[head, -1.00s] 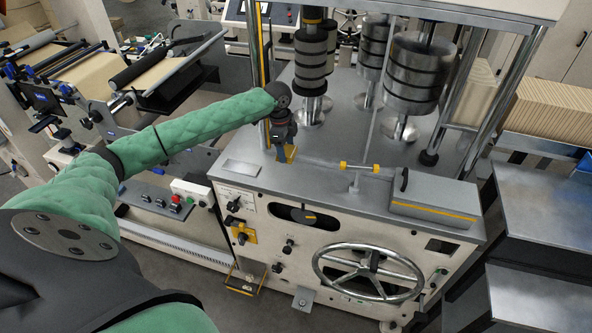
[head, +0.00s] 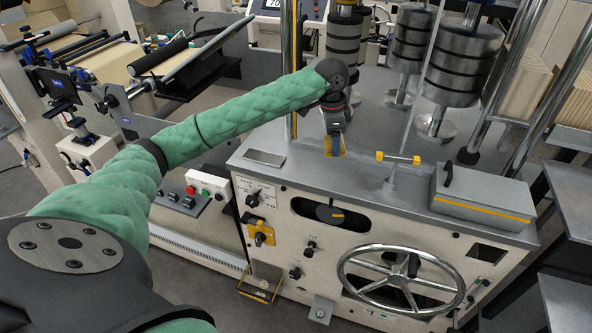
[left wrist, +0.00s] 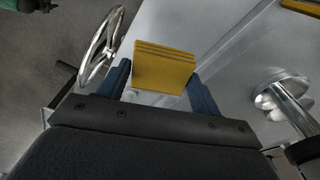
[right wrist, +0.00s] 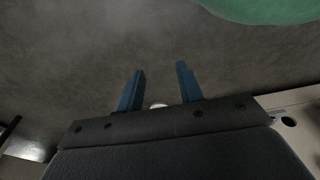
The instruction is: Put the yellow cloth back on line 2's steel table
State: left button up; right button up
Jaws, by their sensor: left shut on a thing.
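The folded yellow cloth (head: 334,147) is in my left gripper (head: 333,137), over the front part of a machine's grey steel top (head: 375,165). In the left wrist view the cloth (left wrist: 165,66) shows as stacked layers between the two blue fingers of the left gripper (left wrist: 162,84). I cannot tell whether its lower edge touches the steel. My right gripper (right wrist: 159,70) has its fingers apart with nothing between them, above grey floor; it is not seen in the head view. No sign in view marks which steel surface is line 2's.
A grey box (head: 485,197) and a yellow-ended bar (head: 397,158) stand on the machine top. Stacked dark weights (head: 464,65) stand behind. A handwheel (head: 400,280) is on the front. Grey steel surfaces (head: 575,215) lie at the right. A post (head: 290,70) rises beside my left arm.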

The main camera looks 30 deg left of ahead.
pick_arm(q)
jog(key=a+f+p, duration=0.2)
jog(key=a, duration=0.2)
jog(key=p, duration=0.3)
send_over(300, 165)
notch_tip(300, 165, down, 5)
jog(key=shift+s+a+r, duration=0.1)
jog(key=shift+a+r, duration=0.05)
notch_tip(300, 165, down, 3)
jog(key=shift+a+f+p, duration=0.1)
jog(key=shift+f+p, duration=0.05)
jog(key=shift+p, duration=1.1)
jog(key=shift+f, duration=0.45)
pick_arm(e)
jog(key=s+d+f, duration=0.2)
jog(key=s, duration=0.5)
jog(key=s+d+f, duration=0.2)
jog(key=s+f, duration=0.1)
jog(key=s, duration=0.5)
jog(key=shift+d+f+g, duration=0.2)
jog(key=shift+g, duration=0.1)
pick_arm(q)
jog(key=shift+f, duration=0.1)
jog(key=o, duration=0.9)
pick_arm(e)
jog(key=shift+w, duration=0.1)
